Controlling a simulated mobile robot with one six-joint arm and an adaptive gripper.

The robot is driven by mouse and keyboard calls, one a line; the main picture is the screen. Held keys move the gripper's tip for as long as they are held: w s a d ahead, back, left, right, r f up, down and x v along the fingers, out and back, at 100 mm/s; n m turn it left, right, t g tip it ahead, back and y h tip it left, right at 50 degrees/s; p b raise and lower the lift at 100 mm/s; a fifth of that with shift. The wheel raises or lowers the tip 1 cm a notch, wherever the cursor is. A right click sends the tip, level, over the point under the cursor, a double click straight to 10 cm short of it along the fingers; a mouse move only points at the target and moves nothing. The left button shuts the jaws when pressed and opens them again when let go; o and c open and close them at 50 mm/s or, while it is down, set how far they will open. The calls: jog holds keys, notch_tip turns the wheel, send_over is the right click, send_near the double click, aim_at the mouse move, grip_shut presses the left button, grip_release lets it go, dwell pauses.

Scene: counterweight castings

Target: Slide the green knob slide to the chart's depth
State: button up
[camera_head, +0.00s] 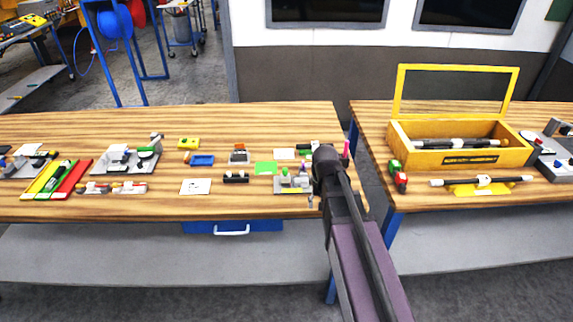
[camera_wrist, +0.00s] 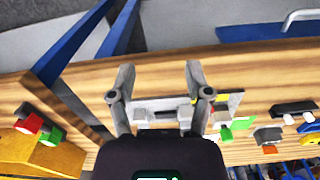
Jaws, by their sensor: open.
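A small grey fixture (camera_head: 296,187) with a green knob (camera_head: 284,171) stands near the front edge of the left bench. In the wrist view the fixture (camera_wrist: 150,112) lies behind and between my fingers, partly hidden by them and the gripper body. A green part (camera_wrist: 226,134) shows just right of my right finger. My gripper (camera_wrist: 160,72) is open with nothing between its fingertips; they point toward the bench's front edge. In the head view my arm hides most of the gripper. A white card (camera_head: 195,186) lies left of the fixture; its marks are too small to read.
A green mat (camera_head: 266,168) and a black block with knobs (camera_head: 235,177) lie left of the fixture. A gap separates this bench from the right bench, which holds a yellow box (camera_head: 460,158). Bare wood (camera_head: 240,205) runs along the front edge.

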notch_tip(320, 180, up, 13)
jog(key=m+p, duration=0.2)
jog(key=p, duration=0.9)
send_over(285, 169)
jog(key=shift+s+f, duration=0.15)
jog(key=shift+f, duration=0.05)
jog(key=shift+f, duration=0.15)
notch_tip(285, 169, down, 14)
jog(key=b, duration=1.3)
jog(key=shift+r+b, duration=0.25)
jog(key=shift+b, duration=0.05)
grip_shut()
